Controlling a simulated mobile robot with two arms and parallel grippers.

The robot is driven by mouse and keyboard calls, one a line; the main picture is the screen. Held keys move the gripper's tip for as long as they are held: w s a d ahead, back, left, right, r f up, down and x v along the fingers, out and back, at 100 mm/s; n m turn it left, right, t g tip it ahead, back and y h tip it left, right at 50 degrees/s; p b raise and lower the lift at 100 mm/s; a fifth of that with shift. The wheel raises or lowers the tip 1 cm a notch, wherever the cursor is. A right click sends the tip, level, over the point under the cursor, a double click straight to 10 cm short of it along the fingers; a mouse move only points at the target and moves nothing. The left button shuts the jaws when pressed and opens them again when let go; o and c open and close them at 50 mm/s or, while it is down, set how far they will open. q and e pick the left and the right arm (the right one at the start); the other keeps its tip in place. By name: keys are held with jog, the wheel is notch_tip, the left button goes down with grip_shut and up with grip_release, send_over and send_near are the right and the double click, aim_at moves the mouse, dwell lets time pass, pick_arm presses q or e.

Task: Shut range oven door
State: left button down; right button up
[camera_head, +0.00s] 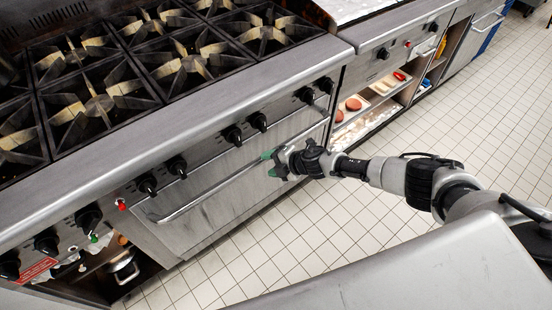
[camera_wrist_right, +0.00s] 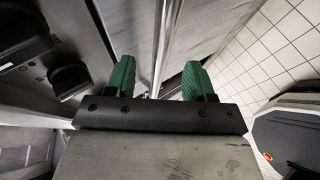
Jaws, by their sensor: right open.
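The range (camera_head: 215,105) stands at the left with its oven door (camera_head: 222,203) below the row of black knobs. The door looks upright, close to the range front; I cannot tell whether a small gap remains. Its long bar handle (camera_head: 185,208) runs along the top of the door. My right gripper (camera_head: 270,163) is open at the handle, toward its right part. In the right wrist view the green fingers (camera_wrist_right: 157,80) are spread, and a metal bar, seemingly the handle (camera_wrist_right: 163,40), runs up between them. I cannot tell whether they touch it. My left gripper is out of view.
Black burner grates (camera_head: 180,60) cover the range top. To the right stands a counter (camera_head: 385,45) with open shelves holding trays and patties (camera_head: 353,104). Left of the door, an open shelf holds a pot (camera_head: 122,268). The tiled floor (camera_head: 330,225) before the door is clear.

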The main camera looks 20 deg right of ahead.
jog(key=shift+v, duration=1.05)
jog(key=s+d+f+m+h, duration=0.2)
jog(key=s+f+m+h, duration=0.1)
jog(key=s+f+m, duration=0.6)
jog(key=s+d+f+m+h, duration=0.25)
jog(key=s+f+m, duration=0.25)
jog(key=s+f, duration=0.45)
jog(key=s+f+m+g+h, duration=0.1)
jog(key=s+f, duration=0.3)
jog(key=s, duration=0.6)
jog(key=s+d+f+m+g+h, duration=0.1)
jog(key=s+f+m+g, duration=0.2)
jog(key=s, duration=0.7)
jog(key=s+f+m+g+h, duration=0.1)
jog(key=s+f+m+g, duration=0.2)
jog(key=s, duration=0.7)
notch_tip(320, 180, down, 2)
jog(key=shift+s+d+f+m, duration=0.1)
jog(key=shift+s+d+m, duration=0.2)
jog(key=shift+m, duration=0.2)
